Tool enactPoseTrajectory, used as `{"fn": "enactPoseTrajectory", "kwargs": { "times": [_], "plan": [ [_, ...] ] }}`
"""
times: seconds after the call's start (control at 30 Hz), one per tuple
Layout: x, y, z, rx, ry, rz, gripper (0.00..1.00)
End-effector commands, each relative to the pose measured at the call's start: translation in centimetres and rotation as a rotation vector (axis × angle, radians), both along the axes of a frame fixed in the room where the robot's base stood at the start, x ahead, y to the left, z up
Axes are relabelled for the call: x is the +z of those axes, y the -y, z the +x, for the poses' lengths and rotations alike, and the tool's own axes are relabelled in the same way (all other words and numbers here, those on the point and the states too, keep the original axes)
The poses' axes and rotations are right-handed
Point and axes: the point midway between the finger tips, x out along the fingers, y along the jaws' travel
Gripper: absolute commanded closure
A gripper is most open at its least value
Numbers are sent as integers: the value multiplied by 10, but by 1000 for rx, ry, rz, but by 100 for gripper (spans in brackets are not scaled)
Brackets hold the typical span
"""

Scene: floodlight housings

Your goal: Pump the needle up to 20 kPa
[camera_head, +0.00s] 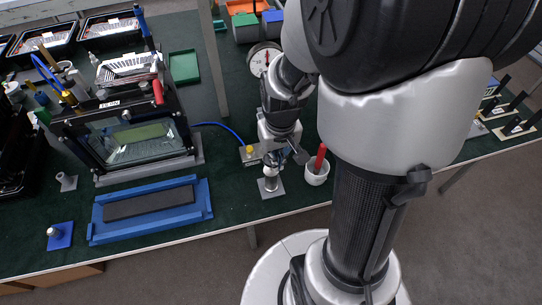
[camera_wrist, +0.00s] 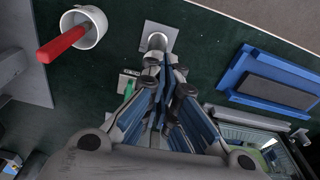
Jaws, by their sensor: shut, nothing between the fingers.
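A round white gauge (camera_head: 262,58) with a red mark stands at the back of the bench, partly behind my arm; its reading is too small to tell. A small metal post on a square grey plate (camera_head: 270,190), seemingly the pump, stands near the front edge. My gripper (camera_head: 272,165) is shut and empty, pointing down right over the post. In the wrist view the shut fingertips (camera_wrist: 165,64) are by the post's round top (camera_wrist: 157,41); I cannot tell whether they touch. A small block with a yellow knob (camera_head: 249,150) sits just behind it.
A white cup with a red-handled tool (camera_head: 318,166) stands close to the right of my gripper. A blue tray with a dark pad (camera_head: 150,207) lies to the left. A glass-fronted housing (camera_head: 130,140) stands behind the tray, with a blue hose (camera_head: 218,126) running from it towards the small block.

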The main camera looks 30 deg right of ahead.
Motion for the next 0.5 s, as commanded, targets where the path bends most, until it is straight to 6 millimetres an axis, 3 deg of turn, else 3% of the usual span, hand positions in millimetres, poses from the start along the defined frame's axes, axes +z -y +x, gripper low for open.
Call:
{"fn": "enactPoseTrajectory", "kwargs": {
  "times": [0.2,0.5],
  "plan": [
    [44,-1,-4,-1,3,-2,100],
    [65,-1,-7,-1,-2,1,100]
  ]
}}
